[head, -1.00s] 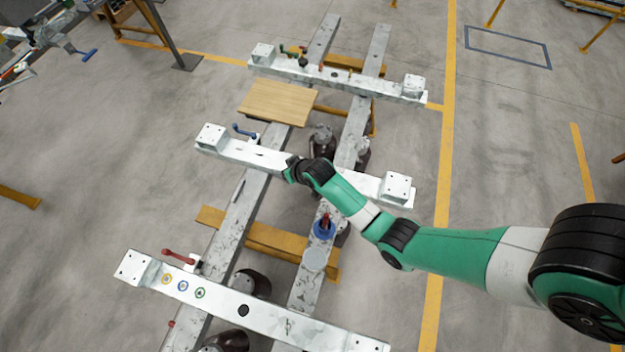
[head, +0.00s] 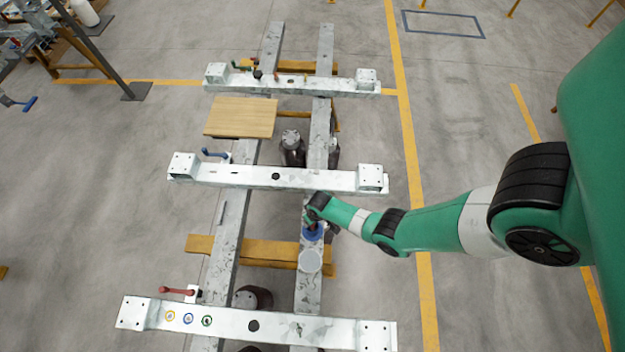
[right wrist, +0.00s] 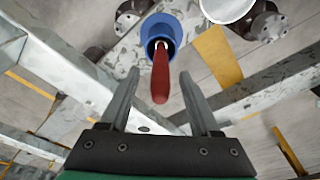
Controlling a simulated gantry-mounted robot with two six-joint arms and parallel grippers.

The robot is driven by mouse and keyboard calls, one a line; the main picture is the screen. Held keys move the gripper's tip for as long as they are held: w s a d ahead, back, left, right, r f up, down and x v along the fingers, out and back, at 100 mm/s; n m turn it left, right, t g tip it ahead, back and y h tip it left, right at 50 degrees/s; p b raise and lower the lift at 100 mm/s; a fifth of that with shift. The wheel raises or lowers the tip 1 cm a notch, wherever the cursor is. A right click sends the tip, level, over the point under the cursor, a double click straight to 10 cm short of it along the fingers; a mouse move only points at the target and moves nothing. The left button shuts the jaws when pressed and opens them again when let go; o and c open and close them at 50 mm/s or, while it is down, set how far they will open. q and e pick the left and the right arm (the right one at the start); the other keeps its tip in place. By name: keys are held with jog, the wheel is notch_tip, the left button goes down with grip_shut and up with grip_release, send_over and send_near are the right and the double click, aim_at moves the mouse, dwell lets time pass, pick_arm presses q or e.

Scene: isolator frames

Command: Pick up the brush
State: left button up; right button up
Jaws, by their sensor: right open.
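The brush (right wrist: 160,75) shows a red handle standing in a blue cup (right wrist: 172,33) in the right wrist view. In the head view the blue cup (head: 312,236) sits on the right long beam, and my arm partly hides the brush. My right gripper (right wrist: 160,72) is open, with one finger on each side of the red handle in the picture and a gap on both sides. The brush's lower end is hidden inside the cup. In the head view my right gripper (head: 313,222) is over the cup. My left gripper is not in view.
A pale round disc (head: 310,261) lies just in front of the cup. A white crossbeam (head: 240,175) runs behind it, and another (head: 285,328) with a red handle (head: 177,292) lies in front. A wooden board (head: 240,117) lies further back. Open floor is on the right.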

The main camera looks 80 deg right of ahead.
jog(key=f+b, duration=0.5)
jog(key=shift+w+d+f, duration=0.1)
jog(key=shift+w+f, duration=0.1)
jog(key=shift+f, duration=0.1)
jog(key=shift+r, duration=0.2)
grip_shut()
